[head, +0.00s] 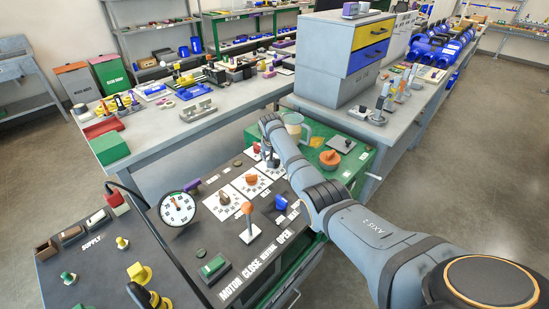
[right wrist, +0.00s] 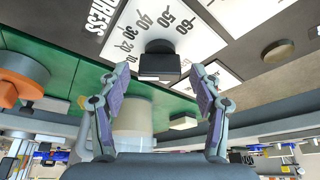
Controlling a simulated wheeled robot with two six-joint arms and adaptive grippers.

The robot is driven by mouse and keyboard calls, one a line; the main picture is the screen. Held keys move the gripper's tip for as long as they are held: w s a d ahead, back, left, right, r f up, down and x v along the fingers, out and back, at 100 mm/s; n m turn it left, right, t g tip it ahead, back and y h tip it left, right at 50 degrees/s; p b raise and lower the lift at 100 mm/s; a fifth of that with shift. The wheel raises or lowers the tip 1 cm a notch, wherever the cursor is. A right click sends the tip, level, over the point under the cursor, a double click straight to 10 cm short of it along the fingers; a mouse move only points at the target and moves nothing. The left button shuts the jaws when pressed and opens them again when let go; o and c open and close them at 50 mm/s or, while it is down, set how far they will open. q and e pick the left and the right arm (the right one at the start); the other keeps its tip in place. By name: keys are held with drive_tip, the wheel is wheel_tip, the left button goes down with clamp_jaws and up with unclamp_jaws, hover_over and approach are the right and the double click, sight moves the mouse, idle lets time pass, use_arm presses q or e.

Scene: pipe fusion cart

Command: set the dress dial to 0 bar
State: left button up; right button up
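The dress dial shows in the right wrist view as a dark block-shaped knob (right wrist: 159,64) on a white scale plate (right wrist: 205,38). Its printed numbers run from 10 to 60, with the word DRESS beside it. I cannot tell which number the knob points to. My right gripper (right wrist: 155,76) is open, its two fingers apart on either side of the knob in that picture, with no contact visible. In the head view my right arm reaches over the far end of the dark panel and the gripper is mostly hidden. My left gripper is not in view.
The dark panel carries a round gauge (head: 178,208), an orange-knobbed dial (head: 251,180), an orange-topped lever (head: 248,209) and a green switch (head: 213,266). A green surface beyond it holds an orange knob on a grey plate (head: 341,146). Workbenches (head: 190,125) stand behind.

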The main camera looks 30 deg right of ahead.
drive_tip(key=c, duration=1)
drive_tip(key=shift+s+d+r+n+y+p, duration=0.1)
drive_tip(key=shift+r+n+y+p, duration=0.15)
drive_tip(key=shift+n+p, duration=0.6)
drive_tip(key=shift+f+n+y+p, duration=0.1)
drive_tip(key=shift+n+y+p, duration=0.45)
drive_tip(key=shift+n+p, duration=0.5)
drive_tip(key=n, duration=0.1)
drive_tip(key=n+y, duration=0.1)
drive_tip(key=shift+d+f+n+t, duration=0.1)
drive_tip(key=shift+f+n+t, duration=0.1)
drive_tip(key=shift+n+t, duration=0.2)
drive_tip(key=shift+n+y+b, duration=0.4)
drive_tip(key=shift+n+b, duration=0.4)
drive_tip(key=shift+n, duration=0.3)
drive_tip(key=shift+d+n+y+b, duration=0.1)
drive_tip(key=shift+n+y+b, duration=0.2)
drive_tip(key=shift+n+b, duration=0.4)
drive_tip(key=shift+n, duration=0.3)
